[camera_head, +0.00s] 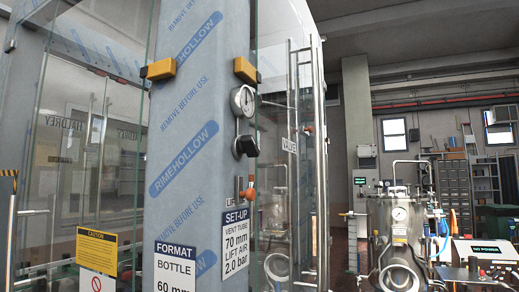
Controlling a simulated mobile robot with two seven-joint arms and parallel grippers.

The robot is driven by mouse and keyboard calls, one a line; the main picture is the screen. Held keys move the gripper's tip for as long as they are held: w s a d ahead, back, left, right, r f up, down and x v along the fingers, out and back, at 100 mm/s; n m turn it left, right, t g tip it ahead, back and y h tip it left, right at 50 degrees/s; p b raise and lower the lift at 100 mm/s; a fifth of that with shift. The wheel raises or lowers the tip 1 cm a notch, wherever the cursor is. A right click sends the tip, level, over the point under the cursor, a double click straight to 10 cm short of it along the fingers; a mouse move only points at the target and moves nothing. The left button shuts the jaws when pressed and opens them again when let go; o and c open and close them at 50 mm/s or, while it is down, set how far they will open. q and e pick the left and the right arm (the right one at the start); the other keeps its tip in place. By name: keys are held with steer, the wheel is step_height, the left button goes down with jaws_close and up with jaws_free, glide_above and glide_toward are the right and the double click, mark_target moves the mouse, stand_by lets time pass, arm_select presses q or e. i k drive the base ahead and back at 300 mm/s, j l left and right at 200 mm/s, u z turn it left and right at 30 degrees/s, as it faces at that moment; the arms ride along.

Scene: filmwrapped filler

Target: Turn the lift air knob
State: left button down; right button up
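A black round knob (245,146) sits on the narrow right face of the film-wrapped column, just below a round white-faced gauge (242,100). I take it to be the lift air knob. I cannot read the gauge's needle. Below the knob is a small fitting with an orange part (248,193). Beside it is a small label (229,198) that starts with "LIF" and is partly hidden. A set-up sign (236,243) below reads vent tube 70 mm, lift air 2.0 bar. Neither of my grippers is in view.
The column (185,130) is wrapped in blue-printed film. Clear glass panels stand on both sides, with yellow-orange brackets (161,69) near the top. A tall metal handle (293,130) is to the right of the knob. A steel tank (400,235) stands farther right.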

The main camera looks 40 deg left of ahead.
mark_target(248, 145)
steer(key=i+l+u, duration=0.1)
steer(key=i, duration=0.3)
steer(key=i+l+u, duration=0.15)
steer(key=i+l, duration=0.15)
steer(key=i+u, duration=0.1)
steer(key=u, duration=1.6)
